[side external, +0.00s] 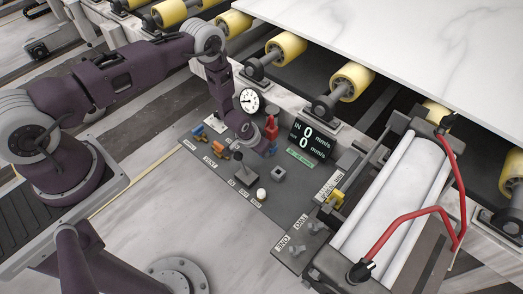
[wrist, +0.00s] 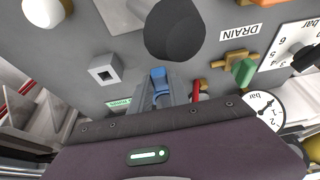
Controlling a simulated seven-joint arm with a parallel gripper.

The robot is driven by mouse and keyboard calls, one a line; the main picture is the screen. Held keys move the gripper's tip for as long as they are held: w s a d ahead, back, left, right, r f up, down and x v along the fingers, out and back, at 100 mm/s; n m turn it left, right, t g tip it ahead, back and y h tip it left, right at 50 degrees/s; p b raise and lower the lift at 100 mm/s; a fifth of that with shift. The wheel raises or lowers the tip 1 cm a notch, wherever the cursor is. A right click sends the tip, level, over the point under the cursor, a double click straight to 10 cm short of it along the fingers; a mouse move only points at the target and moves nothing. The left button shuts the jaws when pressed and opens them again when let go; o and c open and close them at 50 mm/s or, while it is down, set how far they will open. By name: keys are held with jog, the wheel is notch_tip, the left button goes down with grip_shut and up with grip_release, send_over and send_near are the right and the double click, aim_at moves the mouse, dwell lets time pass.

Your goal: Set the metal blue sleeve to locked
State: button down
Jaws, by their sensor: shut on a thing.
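The blue sleeve (wrist: 158,74) shows in the wrist view just beyond my gripper (wrist: 160,98), near the middle of the picture. My gripper is shut on it, and the fingers and wrist housing hide much of it. In the side external view, a small bit of blue (side external: 273,150) shows beside the end of my gripper (side external: 266,152), low over the grey control panel (side external: 225,187). Whether the sleeve is at locked cannot be told.
A large black knob (wrist: 174,30) stands close ahead of the sleeve. A red handle (wrist: 197,91), a round gauge (wrist: 263,108) and a green-handled valve (wrist: 243,70) are to the right. A grey square socket (wrist: 103,69) is to the left. A roller with red bars (side external: 400,185) stands right of the panel.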

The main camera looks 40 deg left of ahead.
jog(key=shift+r, duration=1.35)
jog(key=c, duration=1.2)
grip_release()
jog(key=shift+c, duration=0.2)
jog(key=v, duration=0.7)
